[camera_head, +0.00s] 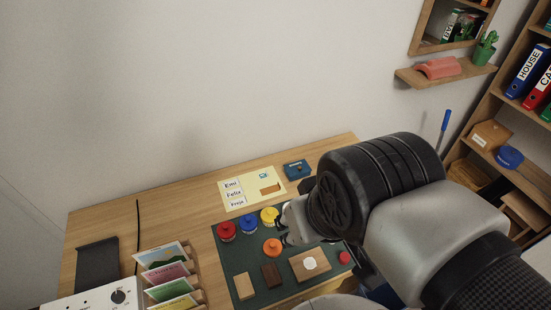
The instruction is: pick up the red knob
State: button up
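A red knob-topped piece (227,231) stands at the far left corner of the dark green mat (239,265). A second, smaller red round piece (344,257) sits at the mat's right side, beside my arm; I cannot tell which one the task names. My gripper (284,226) reaches in from the right, its fingertips apart with nothing seen between them. It is right of the yellow knob piece (269,215) and just above the orange one (272,246) in the picture, apart from the left red piece. My arm hides part of the mat's right side.
A blue knob piece (248,223) stands between the red and yellow ones. Wooden blocks (271,275) lie at the mat's front. A card rack (178,282) stands left of the mat, and a name sheet (252,189) lies behind it. The desk's back left (160,220) is mostly clear.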

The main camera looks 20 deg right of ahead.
aim_at(344, 257)
jog(key=k+l+z, duration=0.15)
jog(key=z, duration=0.8)
jog(key=j+u, duration=0.2)
jog(key=u, duration=0.15)
